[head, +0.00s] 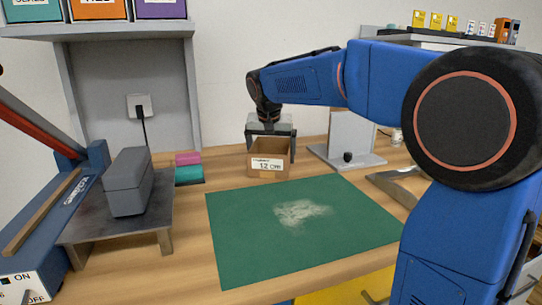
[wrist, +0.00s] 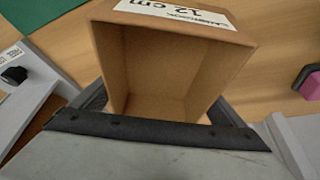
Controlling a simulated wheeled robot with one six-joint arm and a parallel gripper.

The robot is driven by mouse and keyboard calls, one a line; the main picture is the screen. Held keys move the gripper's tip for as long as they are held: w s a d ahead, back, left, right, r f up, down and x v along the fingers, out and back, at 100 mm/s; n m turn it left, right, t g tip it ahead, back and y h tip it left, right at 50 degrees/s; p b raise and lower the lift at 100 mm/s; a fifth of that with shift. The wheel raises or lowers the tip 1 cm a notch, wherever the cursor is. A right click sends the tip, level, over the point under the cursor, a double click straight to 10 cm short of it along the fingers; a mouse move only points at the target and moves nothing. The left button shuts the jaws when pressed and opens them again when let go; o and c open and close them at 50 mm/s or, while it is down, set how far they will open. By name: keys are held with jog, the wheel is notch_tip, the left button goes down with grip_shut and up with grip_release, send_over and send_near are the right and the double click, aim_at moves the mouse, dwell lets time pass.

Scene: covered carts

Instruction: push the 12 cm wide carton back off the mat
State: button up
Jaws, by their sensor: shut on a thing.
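The brown carton (head: 268,164), open at the top and labelled 12 cm, is upright just behind the back edge of the green mat (head: 235,245). A narrow strip of wood seems to show between them. In the wrist view the carton (wrist: 170,75) is empty inside, with its label on the side toward the mat (wrist: 22,15). My gripper (head: 270,138) is over the carton from behind, shut on it with one finger at each side. The fingertips are mostly hidden by the carton.
A pale patch (head: 300,212) marks the mat, otherwise clear. A grey stand (head: 350,135) is close right of the carton. Pink and teal blocks (head: 188,168) lie to its left, beside a low metal table (head: 88,222) bearing a grey block (head: 130,185). The wall is close behind.

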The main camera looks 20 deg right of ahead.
jog(key=o, duration=0.8)
jog(key=v, duration=1.7)
jog(key=shift+s+r, duration=0.1)
jog(key=shift+r, duration=0.1)
